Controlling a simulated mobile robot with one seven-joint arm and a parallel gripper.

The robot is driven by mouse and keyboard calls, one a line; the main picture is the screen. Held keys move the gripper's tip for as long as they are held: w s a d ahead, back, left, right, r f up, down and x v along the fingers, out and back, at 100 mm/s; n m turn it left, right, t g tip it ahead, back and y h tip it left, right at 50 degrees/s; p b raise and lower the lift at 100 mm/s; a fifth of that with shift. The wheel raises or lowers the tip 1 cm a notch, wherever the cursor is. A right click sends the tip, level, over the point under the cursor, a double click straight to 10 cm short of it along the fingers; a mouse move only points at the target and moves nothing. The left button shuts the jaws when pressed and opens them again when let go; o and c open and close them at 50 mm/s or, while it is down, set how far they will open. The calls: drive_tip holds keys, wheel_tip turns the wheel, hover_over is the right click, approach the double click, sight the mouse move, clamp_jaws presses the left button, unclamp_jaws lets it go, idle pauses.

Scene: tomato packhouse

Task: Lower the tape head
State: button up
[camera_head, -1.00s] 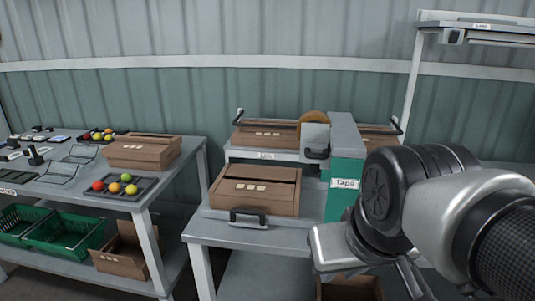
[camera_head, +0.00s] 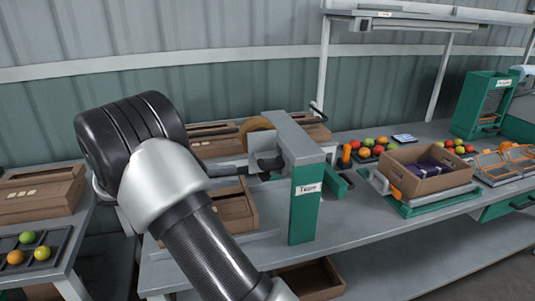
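The tape machine has a green post (camera_head: 305,205) with a "Tape" label and a grey top arm (camera_head: 293,138). Its tape head (camera_head: 264,145), with a tan tape roll and a dark handle, hangs from that arm above the bench. A brown carton (camera_head: 236,207) sits in front of it on the bench, partly hidden by my arm. My arm crosses the left and middle of the head view, in front of the bench. My gripper's fingers are not visible.
To the right, an open brown carton (camera_head: 426,170) stands on a green-edged platform, near trays of tomatoes (camera_head: 367,150). A green dispenser (camera_head: 482,104) stands farther right. At left, a table holds a carton (camera_head: 40,190) and a tomato tray (camera_head: 32,250).

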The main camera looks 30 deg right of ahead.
drive_tip(key=r+b+x, duration=0.1)
drive_tip(key=x, duration=1.5)
drive_tip(key=shift+w+d+h+b, duration=0.3)
drive_tip(key=shift+d+b, duration=0.1)
drive_tip(key=shift+d, duration=0.15)
drive_tip(key=shift+f, duration=0.15)
clamp_jaws()
drive_tip(key=shift+f, duration=0.1)
